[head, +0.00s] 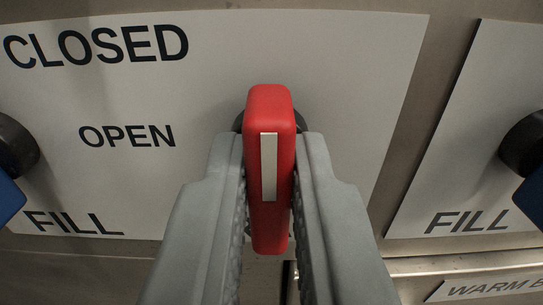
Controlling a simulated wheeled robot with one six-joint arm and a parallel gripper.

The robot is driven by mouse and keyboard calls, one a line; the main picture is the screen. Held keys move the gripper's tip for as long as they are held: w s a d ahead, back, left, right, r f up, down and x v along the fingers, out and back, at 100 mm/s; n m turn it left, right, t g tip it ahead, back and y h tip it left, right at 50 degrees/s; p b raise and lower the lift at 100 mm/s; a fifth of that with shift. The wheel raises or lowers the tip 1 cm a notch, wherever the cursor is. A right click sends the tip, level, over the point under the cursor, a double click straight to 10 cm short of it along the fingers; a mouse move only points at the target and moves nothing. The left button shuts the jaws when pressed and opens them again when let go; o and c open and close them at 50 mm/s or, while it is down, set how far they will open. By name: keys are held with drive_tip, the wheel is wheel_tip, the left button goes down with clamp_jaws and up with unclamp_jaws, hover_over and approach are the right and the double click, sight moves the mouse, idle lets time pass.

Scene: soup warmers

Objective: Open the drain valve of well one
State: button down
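A red valve handle (284,165) with a white stripe on its face stands upright in front of a white label plate (320,45). The plate reads CLOSED, OPEN and FILL; a word low behind my gripper is mostly hidden. My gripper (272,185) has one grey finger on each side of the red handle. The fingers look closed against its sides. A dark round hub shows partly behind the handle. Which well this handle belongs to cannot be read here.
A blue handle (8,195) on a black knob (14,147) is at the left edge. Another blue handle (531,195) is at the right edge, before a second FILL plate (480,130). A metal ledge with a partly visible WARM label (490,288) is at lower right.

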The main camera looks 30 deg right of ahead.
drive_tip(key=shift+a+n, duration=0.1)
drive_tip(key=shift+n, duration=1.6)
drive_tip(key=shift+w+n, duration=0.1)
drive_tip(key=shift+n, duration=1.7)
drive_tip(key=shift+a+f+n, duration=0.1)
drive_tip(key=shift+n, duration=1.6)
